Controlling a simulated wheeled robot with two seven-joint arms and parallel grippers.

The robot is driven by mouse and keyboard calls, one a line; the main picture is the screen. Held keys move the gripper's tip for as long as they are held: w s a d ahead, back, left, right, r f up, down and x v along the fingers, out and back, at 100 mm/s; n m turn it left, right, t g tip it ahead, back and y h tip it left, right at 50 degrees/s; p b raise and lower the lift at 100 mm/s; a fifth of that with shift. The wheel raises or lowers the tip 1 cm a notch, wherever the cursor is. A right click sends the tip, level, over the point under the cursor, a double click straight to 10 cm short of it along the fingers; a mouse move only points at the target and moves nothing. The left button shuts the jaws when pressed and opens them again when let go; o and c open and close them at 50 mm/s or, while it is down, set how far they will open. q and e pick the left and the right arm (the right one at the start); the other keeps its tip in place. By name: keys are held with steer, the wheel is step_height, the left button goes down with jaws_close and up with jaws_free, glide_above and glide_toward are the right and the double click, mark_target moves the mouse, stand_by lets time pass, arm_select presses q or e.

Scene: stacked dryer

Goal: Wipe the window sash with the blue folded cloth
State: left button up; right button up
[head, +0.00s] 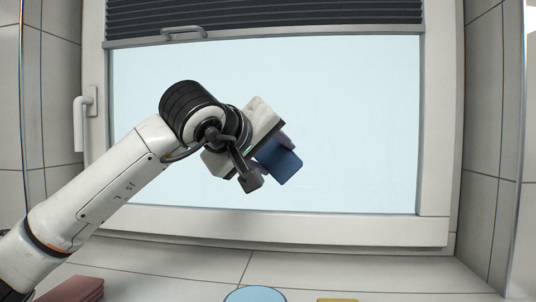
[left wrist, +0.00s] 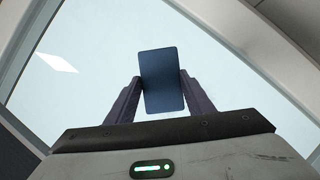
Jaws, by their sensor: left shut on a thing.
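The blue folded cloth (head: 278,160) is in front of the lower middle of the window pane in the head view. My left gripper (head: 262,150) is shut on it, with the cloth between its two fingers. The left wrist view shows the cloth (left wrist: 162,82) as a dark blue rectangle, slightly tilted, held between the dark fingers (left wrist: 158,98). The window sash (head: 432,130) is a white frame around a pale blue pane. I cannot tell whether the cloth touches the pane. My right gripper is in neither view.
A dark pleated blind (head: 260,14) with a grey handle covers the top of the window. A white window handle (head: 84,118) is on the left. Along the bottom are a folded reddish cloth (head: 75,290), a light blue round thing (head: 255,294) and a yellow thing (head: 338,300). Tiled walls flank the window.

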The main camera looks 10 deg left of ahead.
mark_target(257, 156)
arm_select(q)
steer(key=shift+w+a, duration=0.1)
steer(key=shift+a, duration=1.65)
steer(key=shift+a+p, duration=0.7)
steer(key=shift+a, duration=4.65)
steer(key=shift+d+r, duration=0.15)
steer(key=shift+d, duration=3.4)
steer(key=shift+d+r, duration=0.1)
steer(key=shift+d, duration=3.4)
steer(key=a, duration=1.4)
steer(key=shift+w, duration=0.2)
